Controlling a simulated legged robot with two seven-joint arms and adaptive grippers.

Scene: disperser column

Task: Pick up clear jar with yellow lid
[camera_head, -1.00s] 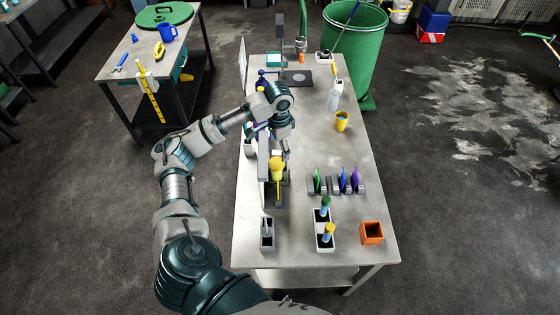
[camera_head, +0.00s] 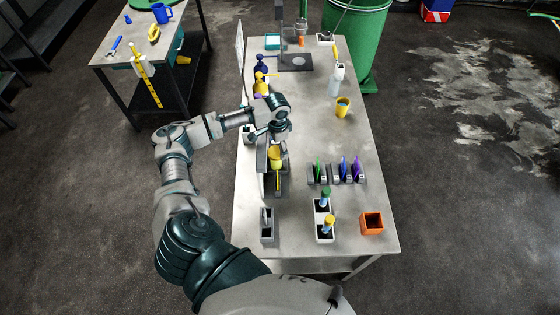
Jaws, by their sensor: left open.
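My left gripper (camera_head: 276,137) is over the left side of the long metal table, pointing down, its fingers small and partly hidden by my wrist. It is open. Just in front of it is a yellow funnel-like top (camera_head: 276,154) on a grey stand; I cannot tell whether they touch. No thing shows clearly as a jar with a yellow lid. A clear bottle with a tall yellow top (camera_head: 335,82) stands apart at the far right of the table. A yellow-topped container (camera_head: 261,84) stands behind my gripper at the left edge. My right gripper is out of view.
The long table (camera_head: 318,135) has free room in its middle. A yellow cup (camera_head: 342,107), coloured discs in racks (camera_head: 337,172), white holders (camera_head: 324,219) and an orange box (camera_head: 371,222) stand on it. A green bin (camera_head: 356,40) is behind its right side.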

